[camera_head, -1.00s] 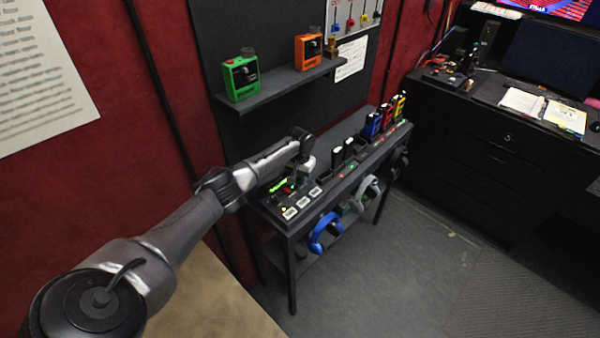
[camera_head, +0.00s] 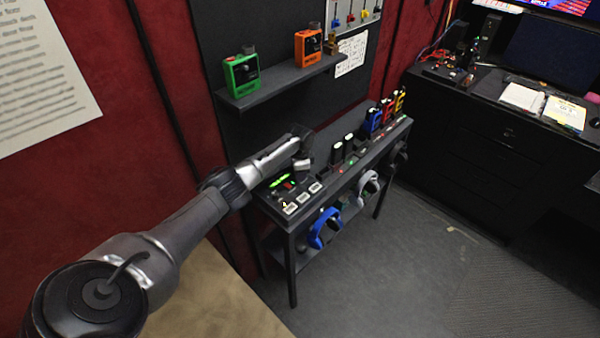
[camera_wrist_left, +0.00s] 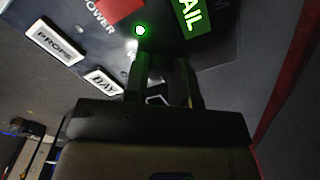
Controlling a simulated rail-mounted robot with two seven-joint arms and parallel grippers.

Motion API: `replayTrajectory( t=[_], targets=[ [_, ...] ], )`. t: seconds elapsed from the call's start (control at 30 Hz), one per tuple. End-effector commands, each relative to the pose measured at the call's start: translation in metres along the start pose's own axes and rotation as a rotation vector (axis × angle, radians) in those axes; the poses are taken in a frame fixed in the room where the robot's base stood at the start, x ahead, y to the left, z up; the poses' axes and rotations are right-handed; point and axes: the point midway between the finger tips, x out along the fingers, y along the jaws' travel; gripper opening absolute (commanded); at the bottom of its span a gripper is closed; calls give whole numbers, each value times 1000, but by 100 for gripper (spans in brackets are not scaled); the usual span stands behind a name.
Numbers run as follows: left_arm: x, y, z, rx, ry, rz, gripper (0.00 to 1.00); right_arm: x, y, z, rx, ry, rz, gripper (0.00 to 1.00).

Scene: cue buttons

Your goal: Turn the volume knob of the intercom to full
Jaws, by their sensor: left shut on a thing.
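The intercom (camera_head: 270,197) is a dark panel on the near left end of the narrow black table, with a lit green label (camera_head: 280,181), a red patch and several white keys. My left gripper (camera_head: 303,166) is over the panel's back part, pointing down. In the left wrist view its two fingers (camera_wrist_left: 163,65) reach to the panel beside a glowing green light (camera_wrist_left: 140,30) and the green label (camera_wrist_left: 193,14). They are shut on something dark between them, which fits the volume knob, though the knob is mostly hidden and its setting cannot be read. My right gripper is not in view.
White keys (camera_wrist_left: 54,42) sit close to the fingers. Dark handsets (camera_head: 343,149) and coloured radios (camera_head: 375,118) stand farther along the table. A shelf (camera_head: 275,88) with a green box (camera_head: 242,76) and an orange box (camera_head: 308,48) is above. Headsets (camera_head: 325,229) hang in front.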

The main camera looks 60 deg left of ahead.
Motion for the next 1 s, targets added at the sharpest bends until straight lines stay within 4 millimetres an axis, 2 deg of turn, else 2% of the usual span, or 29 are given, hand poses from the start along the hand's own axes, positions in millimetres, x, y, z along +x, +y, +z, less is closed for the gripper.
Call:
replayTrajectory(
  t=[0.2,0.5,1.0],
  targets=[
    [0,0,0,177,1,0,1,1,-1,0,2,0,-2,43],
    [0,0,0,345,1,0,1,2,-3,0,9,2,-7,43],
    [-1,0,0,427,1,0,1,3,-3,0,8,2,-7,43]
  ],
)
